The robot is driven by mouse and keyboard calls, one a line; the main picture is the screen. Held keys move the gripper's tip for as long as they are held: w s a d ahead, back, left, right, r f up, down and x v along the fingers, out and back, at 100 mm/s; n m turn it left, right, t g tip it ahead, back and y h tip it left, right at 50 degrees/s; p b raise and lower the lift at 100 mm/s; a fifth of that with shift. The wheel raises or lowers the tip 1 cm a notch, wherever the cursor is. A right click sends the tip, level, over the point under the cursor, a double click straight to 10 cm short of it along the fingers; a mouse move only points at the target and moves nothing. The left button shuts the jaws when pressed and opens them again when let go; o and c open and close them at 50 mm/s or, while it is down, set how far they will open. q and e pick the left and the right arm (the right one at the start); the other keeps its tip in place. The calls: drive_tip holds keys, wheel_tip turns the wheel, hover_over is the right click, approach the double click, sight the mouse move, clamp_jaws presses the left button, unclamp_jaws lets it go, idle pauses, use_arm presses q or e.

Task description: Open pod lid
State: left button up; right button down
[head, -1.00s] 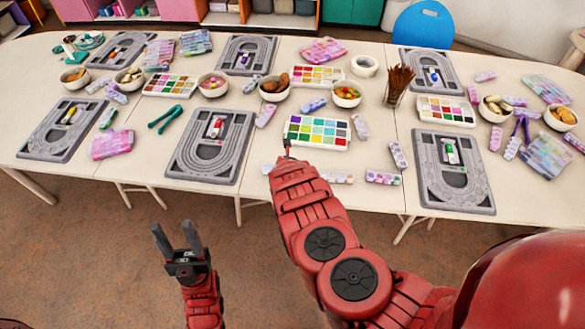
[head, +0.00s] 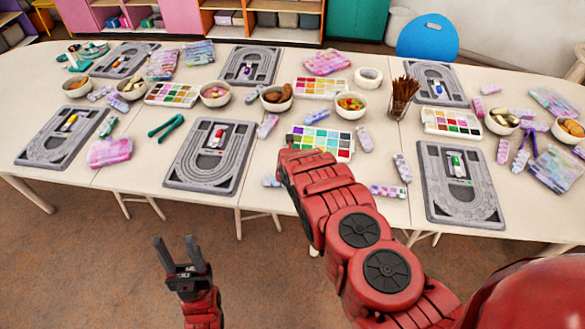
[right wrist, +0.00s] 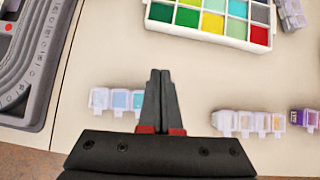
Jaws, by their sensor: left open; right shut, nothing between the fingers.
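Small pod strips with lidded cells lie on the table. In the right wrist view, a white strip with blue cells (right wrist: 117,100) lies behind and left of the fingers, a pale strip (right wrist: 247,123) lies to the right, and a purple one (right wrist: 305,118) is cut off at the edge. In the head view, strips show at the table's front (head: 388,191) and beside the paint palette (head: 403,167). My right gripper (right wrist: 160,72) is shut and empty above the table; my arm hides it in the head view. My left gripper (head: 175,240) is open and empty, in front of the table.
A paint palette (head: 321,143) lies just beyond my right gripper. Grey bead boards (head: 208,185) lie left and right (head: 458,212). Bowls (head: 350,105) and a brush cup (head: 402,100) stand farther back. Bare table lies around the nearest strips.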

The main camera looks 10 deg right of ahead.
drive_tip(key=shift+w, duration=0.25)
idle(0.3)
drive_tip(key=shift+r, duration=0.1)
